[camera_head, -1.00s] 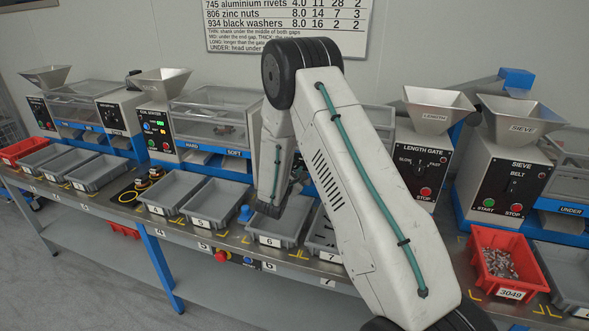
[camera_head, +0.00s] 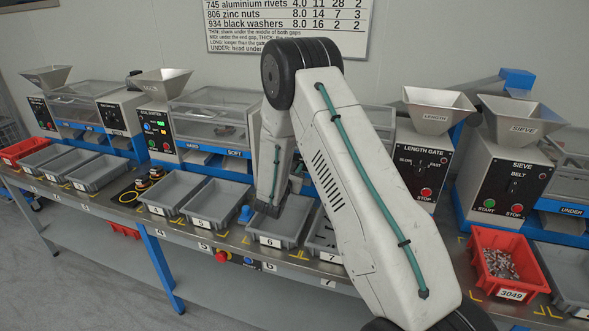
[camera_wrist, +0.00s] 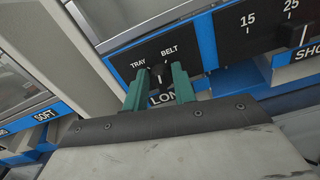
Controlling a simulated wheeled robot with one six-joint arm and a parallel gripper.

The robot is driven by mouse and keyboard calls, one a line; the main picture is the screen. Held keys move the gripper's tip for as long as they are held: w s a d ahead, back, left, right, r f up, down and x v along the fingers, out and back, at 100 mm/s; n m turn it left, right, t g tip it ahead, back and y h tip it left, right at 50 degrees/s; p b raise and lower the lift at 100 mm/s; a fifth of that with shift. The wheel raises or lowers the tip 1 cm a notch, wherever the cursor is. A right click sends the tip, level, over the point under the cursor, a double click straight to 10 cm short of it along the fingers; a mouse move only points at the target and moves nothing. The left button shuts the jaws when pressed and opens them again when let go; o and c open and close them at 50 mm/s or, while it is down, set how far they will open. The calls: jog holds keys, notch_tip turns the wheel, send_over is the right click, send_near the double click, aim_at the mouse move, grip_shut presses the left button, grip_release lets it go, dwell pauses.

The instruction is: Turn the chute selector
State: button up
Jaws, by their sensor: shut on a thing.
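The chute selector (camera_wrist: 157,77) is a small black knob on a black panel with the labels TRAY and BELT, in the wrist view. The two green fingers of my gripper (camera_wrist: 160,80) stand on either side of it and are shut on it. Which label the knob points to is hard to tell, as the fingers cover part of it. The selector is hidden there.
A blue frame with a LONG label (camera_wrist: 162,100) lies just below the panel. A second panel with numbers 15 and 25 (camera_wrist: 268,25) is to the right. Grey bins (camera_head: 208,205) line the bench, and a red bin of parts (camera_head: 505,270) stands at right.

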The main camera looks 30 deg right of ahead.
jog(key=shift+w+a+f+n, duration=0.1)
jog(key=shift+w+a+n, duration=0.05)
jog(key=shift+n, duration=2.35)
jog(key=shift+w+a+n, duration=0.1)
jog(key=shift+n, duration=2.4)
jog(key=o, duration=0.7)
jog(key=v, duration=0.7)
jog(key=shift+s+a, duration=0.2)
jog(key=shift+a, duration=0.15)
